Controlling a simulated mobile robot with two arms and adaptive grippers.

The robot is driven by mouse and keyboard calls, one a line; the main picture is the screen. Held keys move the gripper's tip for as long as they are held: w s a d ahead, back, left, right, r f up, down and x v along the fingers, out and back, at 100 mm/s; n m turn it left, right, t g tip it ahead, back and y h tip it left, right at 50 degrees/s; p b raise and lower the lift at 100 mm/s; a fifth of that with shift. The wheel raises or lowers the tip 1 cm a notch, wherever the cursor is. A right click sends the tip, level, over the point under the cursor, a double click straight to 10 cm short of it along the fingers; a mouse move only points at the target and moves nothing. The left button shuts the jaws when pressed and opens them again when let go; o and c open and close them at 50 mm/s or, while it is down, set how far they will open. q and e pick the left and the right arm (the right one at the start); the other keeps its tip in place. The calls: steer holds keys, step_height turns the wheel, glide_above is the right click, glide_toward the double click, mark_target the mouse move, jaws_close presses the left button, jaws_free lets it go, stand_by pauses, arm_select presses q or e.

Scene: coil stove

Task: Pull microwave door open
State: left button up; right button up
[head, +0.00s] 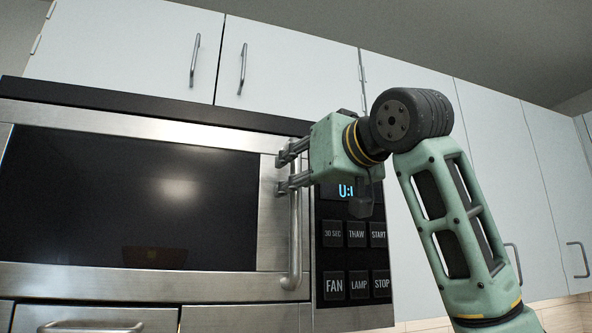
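The microwave (120,273) fills the left side of the head view. It has a steel frame and a dark glass door window (100,190), and the door looks closed. A vertical steel bar handle (295,235) runs along the door's right edge. My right gripper (283,170) is at the upper part of this handle, coming in from the right. Its two fingers are spread apart, one above the other, and overlap the bar in the picture. Whether they touch it I cannot tell. The gripper hides the handle's top. My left gripper is out of view.
A control panel (352,262) with several buttons is right of the handle, partly covered by my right arm. White cabinets (130,45) with bar handles are above and to the right. A drawer handle (95,327) shows below the microwave.

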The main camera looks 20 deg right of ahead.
steer(key=shift+x, duration=0.8)
steer(key=shift+s, duration=0.15)
steer(key=shift+c, duration=1.1)
jaws_close()
